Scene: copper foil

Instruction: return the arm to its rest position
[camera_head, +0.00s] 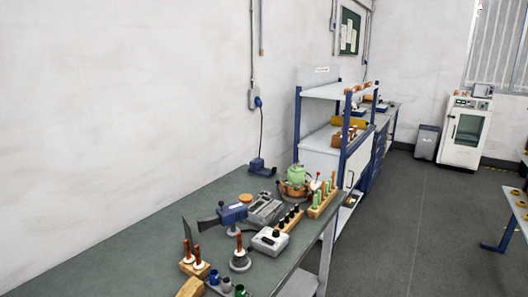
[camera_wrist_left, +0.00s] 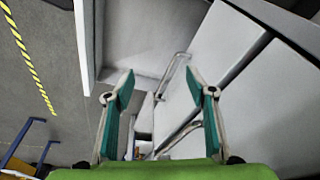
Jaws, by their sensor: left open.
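My left gripper (camera_wrist_left: 158,95) shows in the left wrist view with its two green-padded fingers spread apart. Nothing is between the fingers. Beyond them are pale grey panels (camera_wrist_left: 200,60) and a metal bar handle (camera_wrist_left: 176,68). I cannot tell how far the panels are from the fingertips. Neither arm nor gripper shows in the head view. My right gripper is in neither view.
A workbench (camera_head: 110,250) in the head view holds a blue tool (camera_head: 232,213), a grey-white box (camera_head: 270,241) and wooden racks (camera_head: 323,205). Blue-framed shelving (camera_head: 328,92) stands behind. Dark floor (camera_head: 420,220) is open to the right, before another table (camera_head: 516,205).

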